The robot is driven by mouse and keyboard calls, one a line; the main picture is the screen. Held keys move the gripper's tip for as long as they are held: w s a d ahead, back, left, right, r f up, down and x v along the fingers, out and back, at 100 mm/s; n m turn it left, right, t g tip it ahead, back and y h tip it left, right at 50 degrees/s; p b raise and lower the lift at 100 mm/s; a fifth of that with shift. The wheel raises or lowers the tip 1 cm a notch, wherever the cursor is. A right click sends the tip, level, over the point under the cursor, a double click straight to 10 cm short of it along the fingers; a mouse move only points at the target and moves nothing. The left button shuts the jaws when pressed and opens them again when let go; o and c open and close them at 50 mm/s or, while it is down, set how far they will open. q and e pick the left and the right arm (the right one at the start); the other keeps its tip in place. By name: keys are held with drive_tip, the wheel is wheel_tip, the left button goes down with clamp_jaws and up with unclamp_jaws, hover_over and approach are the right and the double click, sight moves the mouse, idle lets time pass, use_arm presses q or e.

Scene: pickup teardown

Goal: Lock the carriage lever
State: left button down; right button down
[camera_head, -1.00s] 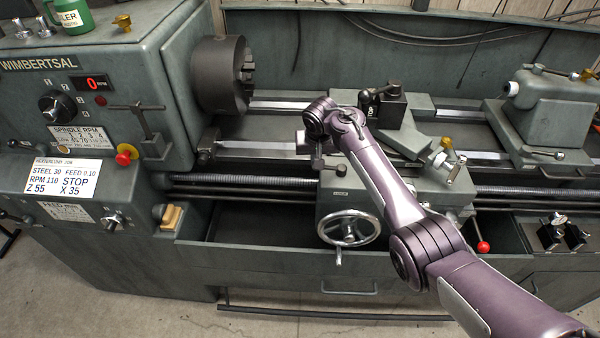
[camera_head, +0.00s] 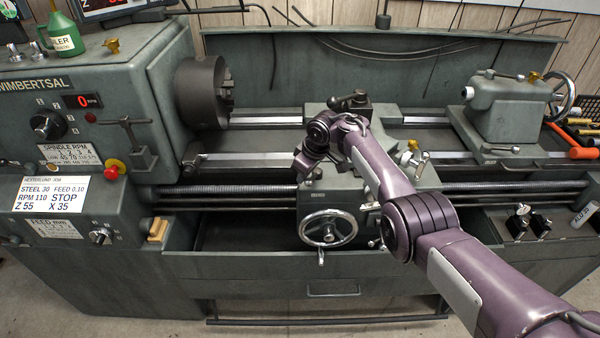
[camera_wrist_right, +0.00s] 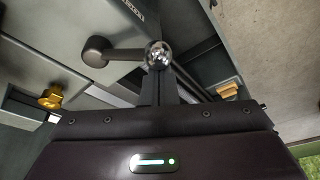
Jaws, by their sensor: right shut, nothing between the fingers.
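In the right wrist view a lever with a dark arm (camera_wrist_right: 122,54), a round pivot (camera_wrist_right: 95,52) and a chrome ball end (camera_wrist_right: 158,55) lies just beyond my fingertips. My right gripper (camera_wrist_right: 160,85) is shut and empty, and its tips overlap the lower edge of the ball; I cannot tell whether they touch it. In the head view my right gripper (camera_head: 304,167) is over the left front of the lathe carriage (camera_head: 348,202), above the chrome handwheel (camera_head: 329,230). The lever is hidden there behind my wrist. My left gripper is not in view.
The chuck (camera_head: 203,92) is left of the carriage and the tailstock (camera_head: 505,105) is to its right. A tool post (camera_head: 350,104) stands behind my wrist. A brass knob (camera_wrist_right: 51,97) shows at the left of the wrist view. The bed between chuck and carriage is clear.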

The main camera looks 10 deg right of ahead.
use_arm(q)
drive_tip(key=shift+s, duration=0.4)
use_arm(e)
drive_tip(key=shift+s+d+n, duration=0.2)
drive_tip(key=shift+n, duration=0.4)
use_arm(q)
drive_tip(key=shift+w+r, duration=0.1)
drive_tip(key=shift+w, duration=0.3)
